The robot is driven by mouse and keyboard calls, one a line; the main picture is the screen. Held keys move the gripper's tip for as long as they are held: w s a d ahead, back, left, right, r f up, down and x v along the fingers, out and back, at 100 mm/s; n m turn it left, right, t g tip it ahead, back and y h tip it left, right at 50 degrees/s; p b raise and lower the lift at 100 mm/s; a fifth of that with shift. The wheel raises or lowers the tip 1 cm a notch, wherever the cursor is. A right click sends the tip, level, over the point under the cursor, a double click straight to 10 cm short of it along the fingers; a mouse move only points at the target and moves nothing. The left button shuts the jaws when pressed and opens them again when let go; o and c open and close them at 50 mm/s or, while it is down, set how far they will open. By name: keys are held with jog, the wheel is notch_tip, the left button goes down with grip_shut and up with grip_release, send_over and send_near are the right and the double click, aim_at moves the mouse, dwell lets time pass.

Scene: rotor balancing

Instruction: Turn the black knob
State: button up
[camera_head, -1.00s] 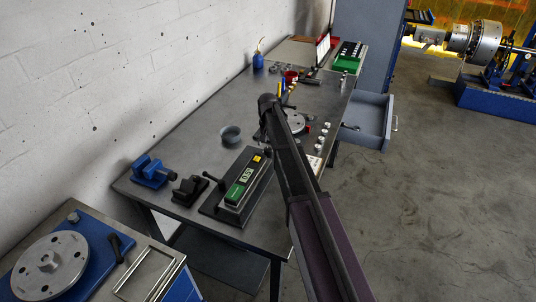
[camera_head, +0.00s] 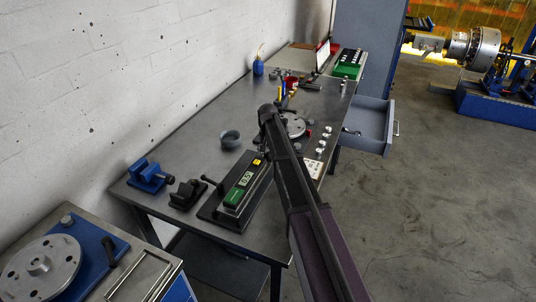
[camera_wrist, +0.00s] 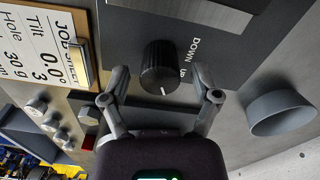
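The black knob (camera_wrist: 160,68) is round with a ribbed side and a white pointer mark. It stands on a dark panel (camera_wrist: 120,30) beside the words DOWN and UP, upper middle of the wrist view. My gripper (camera_wrist: 162,82) is open, with one finger on each side of the knob and a visible gap to each. I cannot tell whether the fingertips reach down to its height. In the head view the long dark instrument (camera_head: 212,211) with a green display lies on the bench; my arm hides the knob and gripper.
A grey bowl (camera_wrist: 282,113) stands right of the knob in the wrist view. A job sheet (camera_wrist: 38,40) and several metal weights (camera_wrist: 50,122) lie to the left. On the bench (camera_head: 190,130) are a blue vise (camera_head: 148,176) and a rotor disc (camera_head: 292,125). An open drawer (camera_head: 372,130) juts out.

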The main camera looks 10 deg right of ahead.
grip_shut()
jog(key=shift+n, duration=0.3)
jog(key=n, duration=0.4)
jog(key=shift+n, duration=2.6)
jog(key=shift+o, duration=1.2)
grip_release()
jog(key=shift+a, duration=0.1)
